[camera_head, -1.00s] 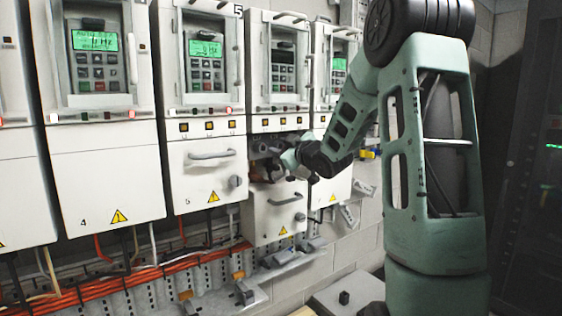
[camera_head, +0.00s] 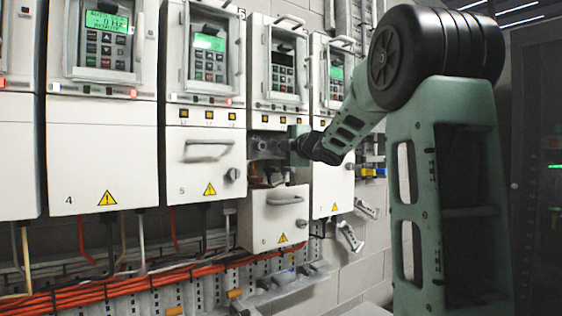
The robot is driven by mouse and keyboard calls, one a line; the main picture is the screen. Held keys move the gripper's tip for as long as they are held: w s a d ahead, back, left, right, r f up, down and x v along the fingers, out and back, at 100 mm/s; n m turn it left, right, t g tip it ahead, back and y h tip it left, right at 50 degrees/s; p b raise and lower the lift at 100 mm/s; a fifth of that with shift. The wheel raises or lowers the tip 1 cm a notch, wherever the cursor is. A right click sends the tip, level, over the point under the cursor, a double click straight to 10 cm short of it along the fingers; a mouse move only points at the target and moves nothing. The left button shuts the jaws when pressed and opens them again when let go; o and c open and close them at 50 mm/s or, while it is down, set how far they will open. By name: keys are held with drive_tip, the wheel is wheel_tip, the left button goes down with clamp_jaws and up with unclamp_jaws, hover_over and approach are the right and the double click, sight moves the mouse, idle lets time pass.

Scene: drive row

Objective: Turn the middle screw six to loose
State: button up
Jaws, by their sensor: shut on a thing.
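Drive six (camera_head: 283,62) is the third full unit from the left, with a dark display. Its lower cover (camera_head: 273,215), marked 6, sits lowered, so a terminal bay is open above it. My gripper (camera_head: 272,149) is at this opening, seen from the side, reaching in from the right. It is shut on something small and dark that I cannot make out. The middle screw is not visible; my gripper and the shadow in the bay hide the screws. Whether the held thing touches a screw, I cannot tell.
Drive five (camera_head: 206,150) stands left with its cover closed, its handle and knob sticking out. Drive seven (camera_head: 335,185) stands close on the right, partly behind my arm. Orange cables (camera_head: 110,290) run below the drives. A dark rack (camera_head: 540,160) stands at far right.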

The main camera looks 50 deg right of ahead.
drive_tip(key=n+b, duration=0.3)
drive_tip(key=shift+f+n, duration=0.25)
drive_tip(key=shift+n, duration=0.15)
drive_tip(key=shift+r+n+b, duration=0.2)
drive_tip(key=shift+n+b, duration=1.15)
drive_tip(key=shift+n, duration=0.25)
drive_tip(key=o, duration=0.8)
drive_tip(key=shift+o, duration=0.2)
drive_tip(key=shift+s, duration=0.1)
